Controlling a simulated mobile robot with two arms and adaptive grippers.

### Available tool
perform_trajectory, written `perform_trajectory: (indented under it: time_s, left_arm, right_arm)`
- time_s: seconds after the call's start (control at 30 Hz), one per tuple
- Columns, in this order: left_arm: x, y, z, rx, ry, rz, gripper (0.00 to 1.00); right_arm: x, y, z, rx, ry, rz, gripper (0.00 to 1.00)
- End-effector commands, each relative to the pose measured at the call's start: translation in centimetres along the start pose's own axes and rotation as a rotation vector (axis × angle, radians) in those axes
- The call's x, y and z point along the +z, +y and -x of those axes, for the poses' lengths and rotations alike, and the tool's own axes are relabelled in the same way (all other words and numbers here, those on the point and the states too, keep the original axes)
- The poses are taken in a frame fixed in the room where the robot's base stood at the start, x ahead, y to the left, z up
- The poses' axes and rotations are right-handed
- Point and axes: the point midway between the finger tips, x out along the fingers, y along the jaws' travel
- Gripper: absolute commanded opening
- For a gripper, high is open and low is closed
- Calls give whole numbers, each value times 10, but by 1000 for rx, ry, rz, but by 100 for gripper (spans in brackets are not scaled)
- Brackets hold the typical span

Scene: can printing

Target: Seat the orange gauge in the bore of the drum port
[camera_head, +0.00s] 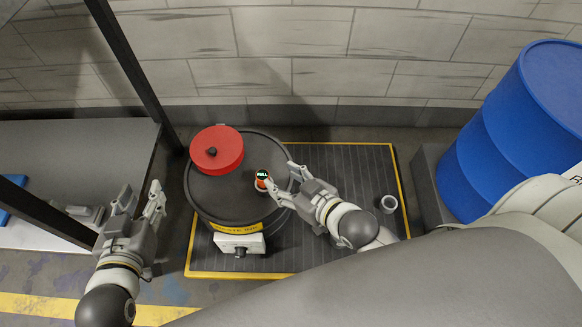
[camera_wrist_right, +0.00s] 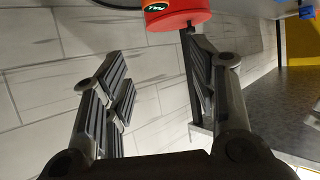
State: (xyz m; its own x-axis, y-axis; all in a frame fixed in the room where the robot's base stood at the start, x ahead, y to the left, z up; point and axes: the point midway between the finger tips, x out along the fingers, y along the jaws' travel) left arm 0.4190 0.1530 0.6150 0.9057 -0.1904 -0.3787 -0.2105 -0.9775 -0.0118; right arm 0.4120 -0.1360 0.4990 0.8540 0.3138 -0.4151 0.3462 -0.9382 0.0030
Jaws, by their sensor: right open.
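The orange gauge (camera_head: 261,182), with a dark face marked FULL, stands on the dark top of the drum (camera_head: 215,195). A pale rim shows low around it, perhaps the drum port. I cannot tell how deep the gauge sits. My right gripper (camera_head: 280,175) is open, its fingertips close to the gauge's right side. In the right wrist view the open fingers (camera_wrist_right: 158,60) have nothing between them. My left gripper (camera_head: 141,195) is open and empty, left of the drum.
A red round lid (camera_head: 217,150) with a black knob lies on the drum's far left. A small grey cup (camera_head: 389,204) stands right on the yellow-edged mat (camera_head: 350,165). A blue barrel (camera_head: 520,125) stands at right, a grey table (camera_head: 70,150) at left.

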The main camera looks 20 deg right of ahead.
Motion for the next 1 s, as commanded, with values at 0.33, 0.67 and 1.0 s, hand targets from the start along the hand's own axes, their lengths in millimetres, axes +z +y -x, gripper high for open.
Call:
perform_trajectory:
  time_s: [0.33,0.67,1.0]
  left_arm:
    - [0,0,0,0,1,0,40]
    - [0,0,0,0,2,0,40]
    - [4,0,-5,0,-19,0,40]
  right_arm:
    - [-103,18,45,127,43,-48,53]
    - [-107,19,48,134,41,-49,53]
    - [-102,19,42,132,18,-51,53]
